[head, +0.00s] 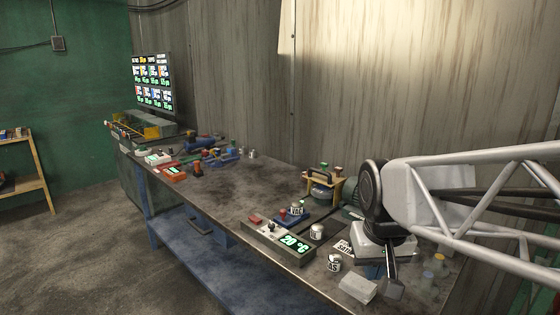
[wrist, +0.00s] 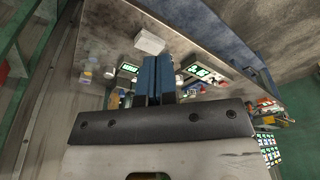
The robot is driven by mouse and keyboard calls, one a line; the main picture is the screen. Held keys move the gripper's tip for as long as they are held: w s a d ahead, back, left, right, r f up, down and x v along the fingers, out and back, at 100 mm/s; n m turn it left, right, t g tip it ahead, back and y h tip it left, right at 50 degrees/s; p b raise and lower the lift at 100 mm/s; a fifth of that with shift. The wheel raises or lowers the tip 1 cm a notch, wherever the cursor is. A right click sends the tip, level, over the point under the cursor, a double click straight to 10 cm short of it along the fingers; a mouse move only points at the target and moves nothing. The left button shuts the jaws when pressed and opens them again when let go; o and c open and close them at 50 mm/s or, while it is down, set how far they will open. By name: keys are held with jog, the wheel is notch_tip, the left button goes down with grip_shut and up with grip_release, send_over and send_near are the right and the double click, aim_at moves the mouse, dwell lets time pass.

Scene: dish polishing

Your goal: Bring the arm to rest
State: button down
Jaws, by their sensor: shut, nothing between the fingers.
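My gripper (wrist: 160,62) shows in the wrist view with its two blue fingers side by side, shut and empty. Beyond the fingertips lies the workbench (wrist: 205,42), and I see no contact with anything on it. In the head view my arm reaches in from the right, over the near right end of the workbench (head: 232,196).
Near my arm on the bench are a white block (head: 358,289), labelled cans (head: 334,263) and a control box with a green display (head: 278,240). Tools lie at the far end beside a screen (head: 152,83). The middle of the bench top is mostly clear.

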jog(key=s+d+f, duration=0.1)
jog(key=s+f, duration=0.3)
jog(key=s, duration=0.6)
jog(key=shift+d, duration=0.35)
jog(key=w+a+r+n, duration=0.3)
jog(key=w+n, duration=0.1)
jog(key=w, duration=0.7)
jog(key=w+a+r+n, duration=0.2)
jog(key=w+n, duration=0.2)
jog(key=w, duration=0.6)
jog(key=w+a+r+n, duration=0.3)
jog(key=w+n, duration=0.2)
jog(key=w, duration=0.6)
jog(key=w+a+f+n, duration=0.4)
jog(key=w+a, duration=0.2)
jog(key=w, duration=0.4)
jog(key=w+a+f+n+g, duration=0.1)
jog(key=w+a+f+n, duration=0.3)
jog(key=w, duration=0.6)
jog(key=w+a+f+n+g, duration=0.1)
jog(key=w+a+f+n, duration=0.3)
jog(key=w+a, duration=0.4)
jog(key=shift+w+a+n, duration=0.15)
jog(key=shift+w+n, duration=0.75)
jog(key=shift+w, duration=0.6)
